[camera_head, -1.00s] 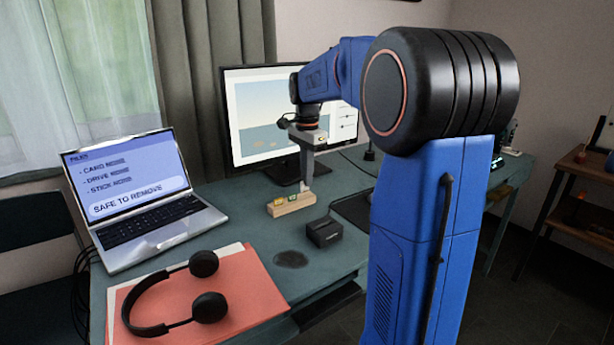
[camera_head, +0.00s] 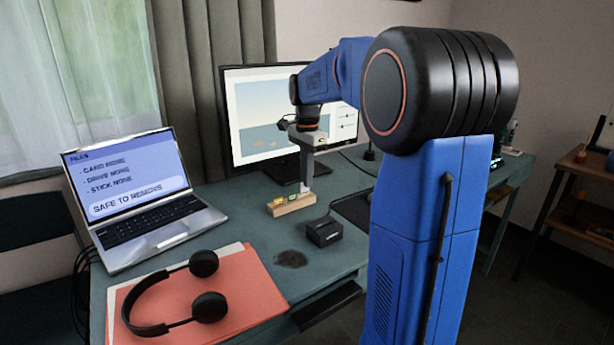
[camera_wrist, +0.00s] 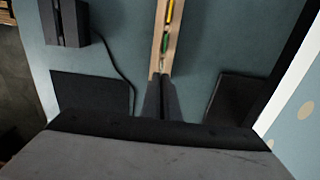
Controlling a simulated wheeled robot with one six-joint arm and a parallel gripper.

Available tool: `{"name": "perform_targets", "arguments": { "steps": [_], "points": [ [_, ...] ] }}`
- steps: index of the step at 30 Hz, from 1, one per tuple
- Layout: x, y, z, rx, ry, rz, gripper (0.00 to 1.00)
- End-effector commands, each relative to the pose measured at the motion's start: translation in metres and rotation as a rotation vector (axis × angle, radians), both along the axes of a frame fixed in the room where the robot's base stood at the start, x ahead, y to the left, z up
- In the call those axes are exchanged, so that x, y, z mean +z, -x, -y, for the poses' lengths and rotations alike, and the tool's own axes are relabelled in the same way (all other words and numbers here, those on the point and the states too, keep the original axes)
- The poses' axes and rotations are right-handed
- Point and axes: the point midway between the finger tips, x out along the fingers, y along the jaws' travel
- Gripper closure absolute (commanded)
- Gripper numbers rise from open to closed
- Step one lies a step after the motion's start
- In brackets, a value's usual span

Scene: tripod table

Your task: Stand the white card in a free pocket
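The wooden pocket block (camera_head: 292,208) lies on the desk in front of the monitor. A yellow piece and a green piece stand in it, both visible in the wrist view, where the bare wood (camera_wrist: 157,45) runs up the middle. My gripper (camera_head: 305,188) points down over the block's right part. In the wrist view its dark fingers (camera_wrist: 160,82) are close together at the block's near end. A small pale sliver at the fingertips looks like the white card (camera_wrist: 163,68). Most of it is hidden, and I cannot tell how deep it sits in the pocket.
A black box (camera_head: 323,232) with a cable stands just in front of the block. The laptop (camera_head: 150,222) reads "SAFE TO REMOVE". Headphones (camera_head: 206,307) lie on a red folder (camera_head: 252,290). The monitor (camera_head: 262,110) rises close behind my gripper.

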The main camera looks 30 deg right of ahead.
Motion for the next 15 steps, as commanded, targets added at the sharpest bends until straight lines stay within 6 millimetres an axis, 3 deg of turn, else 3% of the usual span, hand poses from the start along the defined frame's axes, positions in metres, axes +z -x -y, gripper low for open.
{"name": "perform_targets", "arguments": {
  "steps": [15],
  "points": [
    [-0.0104,-0.0003,0.0001,0.0,0.0,0.001,1.0]
  ]
}}
